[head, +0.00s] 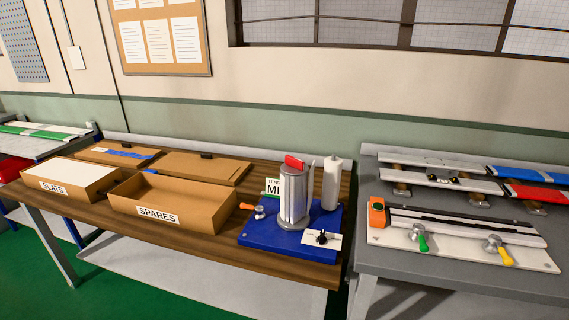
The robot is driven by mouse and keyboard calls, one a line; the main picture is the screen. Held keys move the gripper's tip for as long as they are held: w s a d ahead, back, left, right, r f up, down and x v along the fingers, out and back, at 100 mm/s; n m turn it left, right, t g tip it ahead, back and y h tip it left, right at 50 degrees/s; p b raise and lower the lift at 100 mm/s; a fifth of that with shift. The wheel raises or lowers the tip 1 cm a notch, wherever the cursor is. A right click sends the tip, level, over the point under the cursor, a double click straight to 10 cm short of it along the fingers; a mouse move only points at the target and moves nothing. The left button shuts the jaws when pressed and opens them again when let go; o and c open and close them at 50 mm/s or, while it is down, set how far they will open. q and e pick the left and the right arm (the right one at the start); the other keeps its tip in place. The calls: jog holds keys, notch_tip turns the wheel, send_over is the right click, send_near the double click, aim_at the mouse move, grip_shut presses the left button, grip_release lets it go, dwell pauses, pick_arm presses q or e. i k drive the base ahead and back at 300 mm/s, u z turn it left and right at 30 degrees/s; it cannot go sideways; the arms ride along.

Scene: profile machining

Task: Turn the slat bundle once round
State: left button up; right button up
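What looks like the slat bundle (293,196) is a group of silver-grey upright strips standing on a round grey foot. It stands on a blue base plate (285,240) on the wooden bench. A red piece (294,162) shows at its top. A white upright roll (332,184) stands just behind it to the right, with a thin pale rod between them. Neither of my grippers is in view.
An open SPARES box (208,190) and a SLATS box (98,170) stand left on the bench (255,264). An orange-handled part (247,206) and a white plate with a black knob (320,238) flank the bundle. The grey right table (470,283) holds a clamp fixture (460,246).

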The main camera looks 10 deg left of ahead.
aim_at(293, 216)
jog(key=u, duration=1.45)
jog(key=i, duration=1)
jog(key=z, duration=2.15)
